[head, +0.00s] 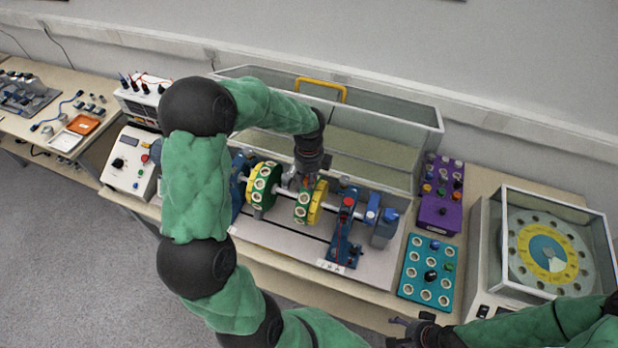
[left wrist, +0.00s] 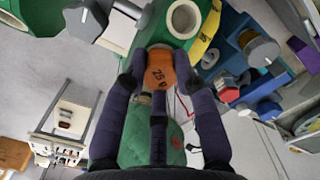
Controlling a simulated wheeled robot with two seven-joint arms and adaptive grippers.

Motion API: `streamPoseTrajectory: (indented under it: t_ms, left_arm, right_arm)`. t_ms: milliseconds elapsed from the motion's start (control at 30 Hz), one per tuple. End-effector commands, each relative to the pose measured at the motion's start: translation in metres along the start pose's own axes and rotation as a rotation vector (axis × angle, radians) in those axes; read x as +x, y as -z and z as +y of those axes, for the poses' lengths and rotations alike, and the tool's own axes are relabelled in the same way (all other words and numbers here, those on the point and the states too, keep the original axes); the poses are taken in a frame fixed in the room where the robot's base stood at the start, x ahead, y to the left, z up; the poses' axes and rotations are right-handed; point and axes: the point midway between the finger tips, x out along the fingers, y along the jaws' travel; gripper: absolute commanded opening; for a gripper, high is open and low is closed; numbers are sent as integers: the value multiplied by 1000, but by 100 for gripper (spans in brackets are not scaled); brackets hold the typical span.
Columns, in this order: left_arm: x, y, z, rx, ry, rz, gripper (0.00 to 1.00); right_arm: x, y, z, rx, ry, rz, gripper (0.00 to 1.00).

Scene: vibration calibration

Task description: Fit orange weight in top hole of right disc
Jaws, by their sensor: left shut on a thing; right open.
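The orange weight (left wrist: 160,68), with dark marking on its face, is between the fingers of my left gripper (left wrist: 158,82) in the left wrist view. It lies against the green rim of the right disc (left wrist: 147,38); I cannot tell how deep it sits in a hole. A white-lined hole shows beside it. My right gripper (head: 412,328) is open and empty near the table's front edge.
The left disc (head: 262,187) shares the shaft with the right disc. A blue bearing stand (head: 344,232) stands right of them. A clear guard with a yellow handle (head: 320,85) is behind. Teal (head: 429,270) and purple (head: 441,190) holders stand right of the rig.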

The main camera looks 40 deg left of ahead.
Motion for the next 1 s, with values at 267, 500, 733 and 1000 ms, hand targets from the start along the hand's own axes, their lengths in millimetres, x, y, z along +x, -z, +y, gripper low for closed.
streamPoseTrajectory:
  t_ms: [267, 500, 733, 1000]
  left_arm:
    - [4, 0, 0, 0, 0, 0, 6]
    - [4, 0, 0, 0, 0, 0, 56]
    - [3, 0, 0, 0, 0, 0, 56]
    - [-27, 0, -1, 0, 5, -2, 56]
  right_arm:
    - [2, 0, 1, 0, 0, 0, 67]
    - [2, 0, 1, 0, 0, 0, 67]
    - [2, 0, 1, 0, 0, 0, 67]
    - [2, 0, 1, 0, 0, 0, 67]
